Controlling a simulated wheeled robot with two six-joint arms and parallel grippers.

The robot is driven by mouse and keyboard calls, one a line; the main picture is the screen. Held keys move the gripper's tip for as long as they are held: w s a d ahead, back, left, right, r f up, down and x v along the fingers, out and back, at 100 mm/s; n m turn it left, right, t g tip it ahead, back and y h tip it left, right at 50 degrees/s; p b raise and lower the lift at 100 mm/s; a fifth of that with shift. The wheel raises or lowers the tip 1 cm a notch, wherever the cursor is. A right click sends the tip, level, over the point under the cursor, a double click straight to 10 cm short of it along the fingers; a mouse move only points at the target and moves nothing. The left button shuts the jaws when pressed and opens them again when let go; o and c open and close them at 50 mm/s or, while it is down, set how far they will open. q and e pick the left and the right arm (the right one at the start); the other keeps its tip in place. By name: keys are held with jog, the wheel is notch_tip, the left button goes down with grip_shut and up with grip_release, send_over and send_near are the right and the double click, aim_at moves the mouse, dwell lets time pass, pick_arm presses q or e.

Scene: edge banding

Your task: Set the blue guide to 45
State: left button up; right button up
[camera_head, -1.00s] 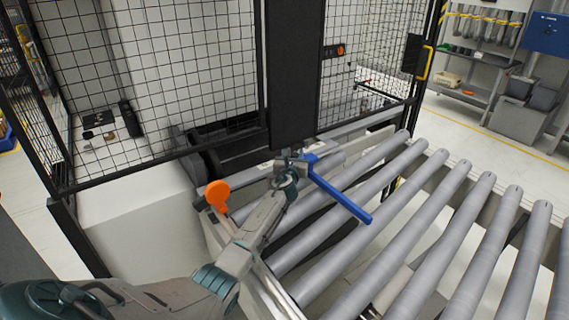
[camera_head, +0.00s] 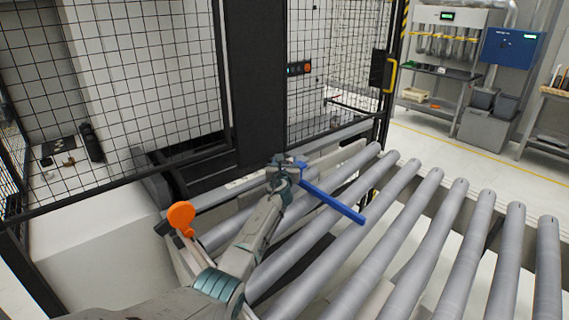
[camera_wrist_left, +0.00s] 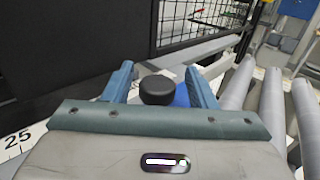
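The blue guide (camera_head: 332,201) is a long straight bar reaching out over the rollers, to the right of my left gripper (camera_head: 284,163). In the left wrist view a round black knob (camera_wrist_left: 157,90) stands between the two blue-grey fingers of my left gripper (camera_wrist_left: 158,70). The fingers are apart, with gaps showing beside the knob. A little of the blue guide (camera_wrist_left: 181,96) shows behind the knob. A white scale (camera_wrist_left: 17,146) shows the number 25 at lower left; no pointer or 45 mark is visible. My right gripper is not in view.
Grey conveyor rollers (camera_head: 395,235) fill the right and front. An orange paddle-shaped part (camera_head: 181,217) stands left of my left arm. A black mesh fence (camera_head: 150,75) and a dark upright panel (camera_head: 250,85) stand behind. Open floor lies beyond the rollers.

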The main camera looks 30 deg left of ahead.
pick_arm(q)
jog(key=shift+s+d+p, duration=0.1)
jog(key=shift+s+p, duration=0.3)
jog(key=shift+s, duration=0.05)
jog(key=p+v, duration=0.2)
jog(key=v, duration=0.8)
jog(key=shift+p, duration=0.3)
jog(key=shift+w+d+f, duration=0.1)
